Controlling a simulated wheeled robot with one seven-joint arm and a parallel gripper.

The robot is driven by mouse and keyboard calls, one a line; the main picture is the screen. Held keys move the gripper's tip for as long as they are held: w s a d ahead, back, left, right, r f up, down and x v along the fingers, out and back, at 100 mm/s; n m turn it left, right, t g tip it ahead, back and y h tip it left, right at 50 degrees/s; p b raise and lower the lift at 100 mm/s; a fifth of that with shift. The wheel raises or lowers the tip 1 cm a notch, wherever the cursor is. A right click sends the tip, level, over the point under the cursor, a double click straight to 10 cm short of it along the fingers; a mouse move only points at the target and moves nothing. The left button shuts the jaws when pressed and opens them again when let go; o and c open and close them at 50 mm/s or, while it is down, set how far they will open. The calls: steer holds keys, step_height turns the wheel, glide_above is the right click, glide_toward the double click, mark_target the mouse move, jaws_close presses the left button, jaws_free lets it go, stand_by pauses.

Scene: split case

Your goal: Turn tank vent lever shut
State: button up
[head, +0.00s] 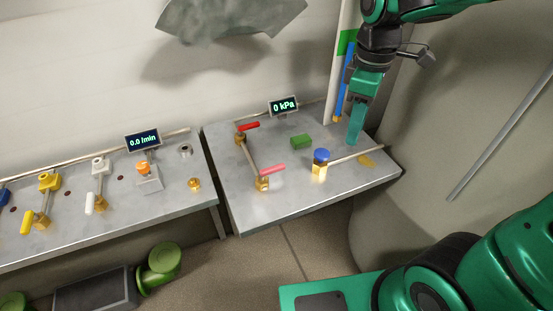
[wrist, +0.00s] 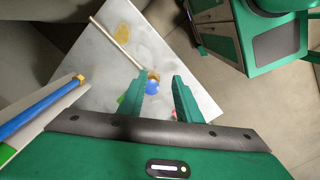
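No label marks which lever is the tank vent. On the right bench, a red lever (head: 249,127) sits on a brass valve at the back left. A pink-red lever (head: 272,170) sits on a brass valve at the front, joined to the first by a pipe. A blue knob (head: 321,156) tops a brass fitting with a rod running right; it also shows between my fingers in the wrist view (wrist: 152,87). My gripper (head: 353,140) points down above the bench's right part. Its fingers (wrist: 157,85) are apart and hold nothing, and the blue knob appears beyond them.
A "0 kPa" display (head: 284,106) stands at the back. A blue upright tube (head: 344,85) stands behind my gripper. The left bench (head: 120,215) carries several valves and a "0.0 l/min" display (head: 142,141).

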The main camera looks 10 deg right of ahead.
mark_target(277, 166)
steer(key=w+a+f+n, duration=0.1)
steer(key=w+a+n, duration=0.2)
steer(key=a+n, duration=1.1)
steer(key=a+f+m, duration=0.1)
steer(key=f, duration=0.2)
steer(key=a+f+m, duration=0.1)
steer(key=f, duration=0.3)
steer(key=a+f+m, duration=0.1)
steer(key=f, duration=0.3)
steer(key=shift+s+a+m, duration=0.15)
steer(key=shift+a+m, duration=0.05)
steer(key=shift+m, duration=0.2)
steer(key=shift+r, duration=0.1)
jaws_close()
